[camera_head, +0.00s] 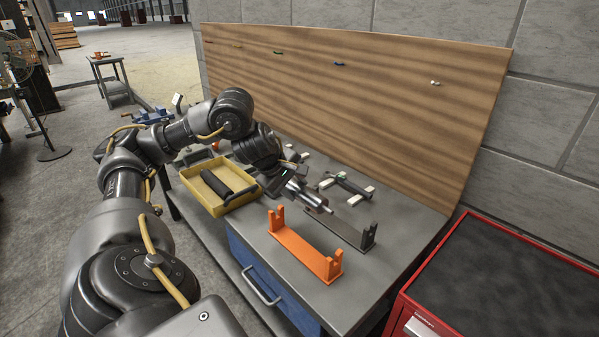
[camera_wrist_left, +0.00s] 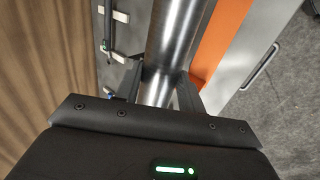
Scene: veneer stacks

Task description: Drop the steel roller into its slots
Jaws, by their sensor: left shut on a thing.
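My left gripper (camera_head: 292,183) is shut on the shiny steel roller (camera_head: 316,201) and holds it over the bench. In the wrist view the fingers (camera_wrist_left: 157,88) close around the roller (camera_wrist_left: 178,30) from both sides. An orange stand (camera_head: 305,247) with a slotted upright at each end sits on the bench near its front edge. A dark grey stand (camera_head: 345,228) of similar shape sits behind it, partly hidden by the roller. Both stands' visible slots look empty. In the wrist view the orange stand (camera_wrist_left: 222,38) lies right of the roller. My right gripper is not in view.
A yellow tray (camera_head: 213,206) with a black roller (camera_head: 215,184) stands left on the bench. A dark bar with pale ends (camera_head: 350,185) lies behind the stands. A wooden board (camera_head: 360,90) rises at the back; a red cabinet (camera_head: 480,280) stands right.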

